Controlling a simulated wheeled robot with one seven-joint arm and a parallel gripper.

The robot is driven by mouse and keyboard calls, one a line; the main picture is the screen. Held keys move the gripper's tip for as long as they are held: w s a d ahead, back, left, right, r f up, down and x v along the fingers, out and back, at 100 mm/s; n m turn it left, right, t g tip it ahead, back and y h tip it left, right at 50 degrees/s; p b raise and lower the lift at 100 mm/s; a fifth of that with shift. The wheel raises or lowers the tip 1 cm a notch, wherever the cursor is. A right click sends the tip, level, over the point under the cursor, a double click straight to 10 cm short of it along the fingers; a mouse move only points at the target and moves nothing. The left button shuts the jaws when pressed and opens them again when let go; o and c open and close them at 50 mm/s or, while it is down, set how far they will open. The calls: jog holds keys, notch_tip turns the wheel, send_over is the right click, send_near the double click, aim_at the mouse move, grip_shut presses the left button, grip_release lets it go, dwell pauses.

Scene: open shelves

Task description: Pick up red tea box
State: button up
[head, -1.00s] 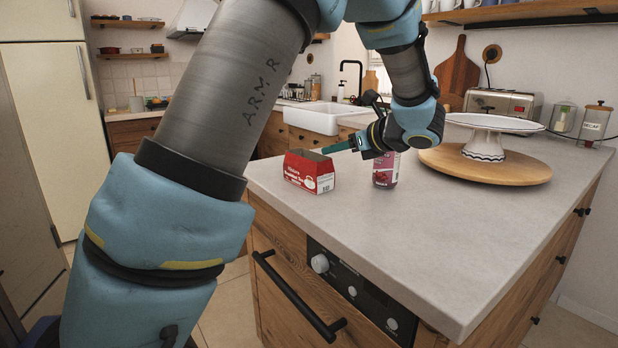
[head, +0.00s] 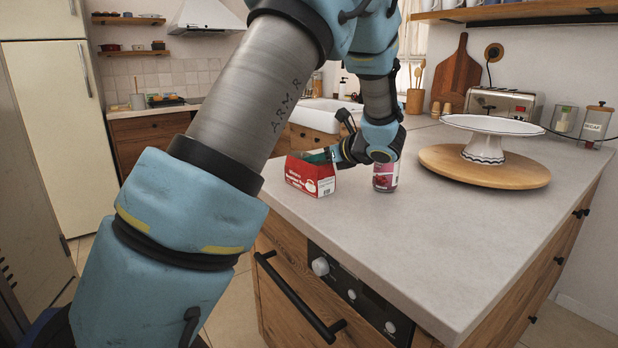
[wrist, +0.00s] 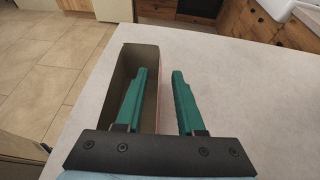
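The red tea box (head: 310,178) stands upright near the left edge of the counter, with its red and white printed side facing me. In the wrist view the box (wrist: 125,68) is open at the top and its inside looks empty. My gripper (head: 326,154) is at the box's top right side. Its two green fingers (wrist: 162,72) are spread, with the left one over or inside the box opening and the right one outside, so the right wall lies between them. A gap shows beside the right finger. How deep the fingers reach is unclear.
A jar with a reddish label (head: 385,177) stands just right of the box, close under my wrist. A white cake stand (head: 484,147) rests on a round wooden board (head: 510,172) further right. The front of the counter (head: 430,235) is clear.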

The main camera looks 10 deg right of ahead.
grip_shut()
jog(key=shift+r, duration=0.15)
dwell(0.5)
